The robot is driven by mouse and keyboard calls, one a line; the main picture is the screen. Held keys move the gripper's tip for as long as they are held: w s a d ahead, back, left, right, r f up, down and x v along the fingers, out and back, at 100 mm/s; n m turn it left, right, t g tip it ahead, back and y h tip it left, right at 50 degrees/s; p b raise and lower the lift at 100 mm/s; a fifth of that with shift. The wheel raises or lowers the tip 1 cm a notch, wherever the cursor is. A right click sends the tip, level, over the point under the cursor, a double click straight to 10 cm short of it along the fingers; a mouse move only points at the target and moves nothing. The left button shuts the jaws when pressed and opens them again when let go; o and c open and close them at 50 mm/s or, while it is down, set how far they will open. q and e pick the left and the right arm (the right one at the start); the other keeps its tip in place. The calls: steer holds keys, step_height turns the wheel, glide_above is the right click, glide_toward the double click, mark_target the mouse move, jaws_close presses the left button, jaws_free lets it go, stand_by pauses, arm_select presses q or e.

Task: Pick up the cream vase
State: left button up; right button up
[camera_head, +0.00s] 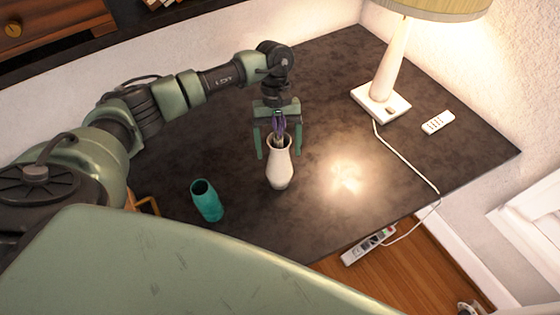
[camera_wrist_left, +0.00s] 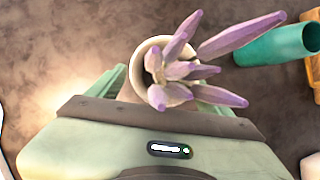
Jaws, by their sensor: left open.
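The cream vase (camera_head: 280,170) stands upright on the dark table (camera_head: 330,110), with purple flower buds (camera_head: 279,128) sticking out of its mouth. My left gripper (camera_head: 277,142) is open above it, with its green fingers on either side of the flowers and the vase's neck. In the left wrist view the vase's rim (camera_wrist_left: 140,62) shows between the two fingers, and the purple buds (camera_wrist_left: 185,70) spread over it and hide part of the opening. I cannot tell whether the fingers touch the vase. My right gripper is not in view.
A lamp (camera_head: 392,70) with a white base and a remote (camera_head: 438,122) are at the right. A white cord runs over the edge to a power strip (camera_head: 368,246). The table between is clear.

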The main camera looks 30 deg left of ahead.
arm_select(q)
steer(key=shift+x, duration=0.95)
steer(key=shift+f, duration=0.15)
jaws_close()
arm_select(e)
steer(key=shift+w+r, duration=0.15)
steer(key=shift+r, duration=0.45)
